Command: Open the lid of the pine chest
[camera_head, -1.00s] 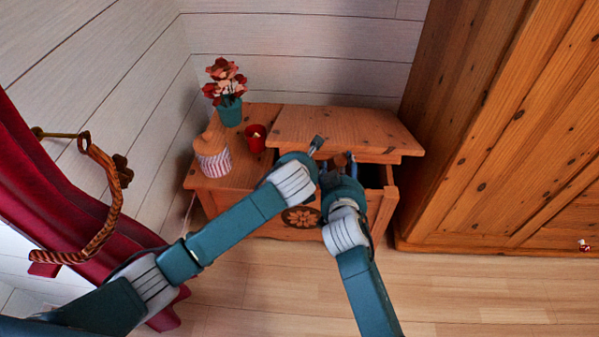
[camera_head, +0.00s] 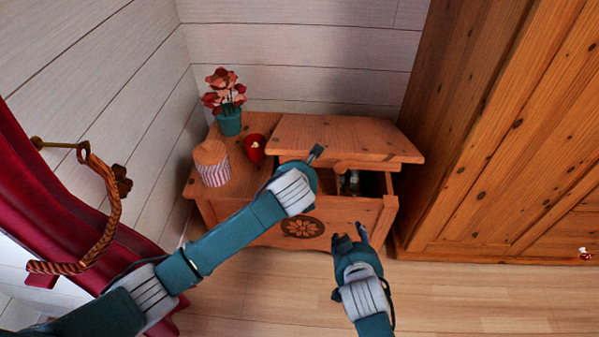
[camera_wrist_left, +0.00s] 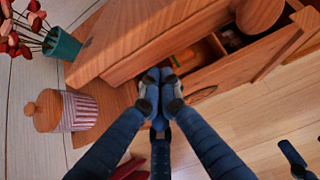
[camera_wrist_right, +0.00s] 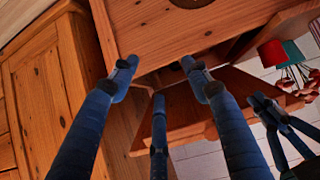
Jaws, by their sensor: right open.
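The pine chest (camera_head: 345,222) stands against the back wall. The lid (camera_head: 335,138) over its right part is raised partway, leaving a dark gap above the front wall. A round wooden knob (camera_head: 350,166) shows at the lid's front edge. My left gripper (camera_head: 316,153) is at the lid's left front corner; in the left wrist view its fingertips (camera_wrist_left: 160,77) are together by the lid's edge, with nothing clear between them. My right gripper (camera_head: 348,236) is open and empty in front of the chest; its fingers (camera_wrist_right: 158,68) are spread in the right wrist view.
On the chest's fixed left top stand a teal flower pot (camera_head: 230,122), a red candle cup (camera_head: 254,148) and a striped jar (camera_head: 212,165). A tall pine wardrobe (camera_head: 500,130) stands close on the right. A red curtain (camera_head: 60,210) hangs left. The floor in front is clear.

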